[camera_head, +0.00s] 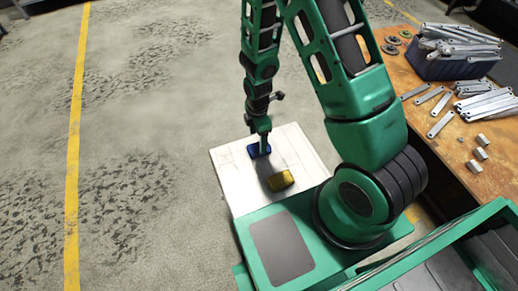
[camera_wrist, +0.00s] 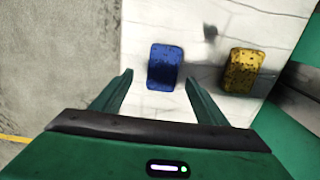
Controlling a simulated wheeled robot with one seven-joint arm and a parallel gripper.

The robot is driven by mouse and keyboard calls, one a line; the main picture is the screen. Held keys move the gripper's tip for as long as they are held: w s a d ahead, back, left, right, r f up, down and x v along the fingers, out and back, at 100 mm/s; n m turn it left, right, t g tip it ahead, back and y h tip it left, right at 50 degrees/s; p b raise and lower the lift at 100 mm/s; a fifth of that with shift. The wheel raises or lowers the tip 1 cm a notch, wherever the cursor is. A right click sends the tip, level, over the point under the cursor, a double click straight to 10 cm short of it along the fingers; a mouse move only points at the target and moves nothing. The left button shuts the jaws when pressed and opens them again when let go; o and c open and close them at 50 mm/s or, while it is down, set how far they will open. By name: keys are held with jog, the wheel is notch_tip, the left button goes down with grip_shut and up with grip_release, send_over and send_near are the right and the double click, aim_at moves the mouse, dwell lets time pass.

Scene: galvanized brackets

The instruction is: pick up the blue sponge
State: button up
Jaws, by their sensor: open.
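The blue sponge (camera_head: 254,151) lies on a white board (camera_head: 233,189) near its far left part in the head view. In the wrist view the blue sponge (camera_wrist: 165,67) lies just ahead of my gripper (camera_wrist: 157,80), between the lines of its two fingers. My gripper is open and empty, with the fingers apart on either side of the sponge's near end. In the head view my gripper (camera_head: 263,146) is right at the sponge and hides part of it. I cannot tell the exact height of the fingertips above the board.
A yellow sponge (camera_head: 280,180) lies on the same board; it shows right of the blue one in the wrist view (camera_wrist: 242,71). A wooden table (camera_head: 456,153) with metal brackets and a dark blue bin (camera_head: 447,69) stands at the right. Open concrete floor lies left.

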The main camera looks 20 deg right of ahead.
jog(key=shift+s+d+f, duration=0.1)
jog(key=shift+s+f, duration=0.05)
jog(key=shift+f, duration=1.2)
jog(key=shift+s+d+f, duration=0.1)
jog(key=shift+f, duration=1.2)
jog(key=c, duration=1.2)
jog(key=shift+r, duration=0.15)
jog(key=shift+c, duration=0.2)
jog(key=shift+w+r, duration=0.1)
jog(key=shift+r, duration=0.45)
jog(key=r, duration=0.2)
jog(key=a+r, duration=0.1)
jog(key=shift+s+r, duration=0.25)
jog(key=shift+s, duration=0.05)
jog(key=s+a+r, duration=0.5)
jog(key=a+r, duration=0.1)
jog(key=a, duration=0.3)
jog(key=shift+s, duration=0.3)
jog(key=shift+r, duration=0.1)
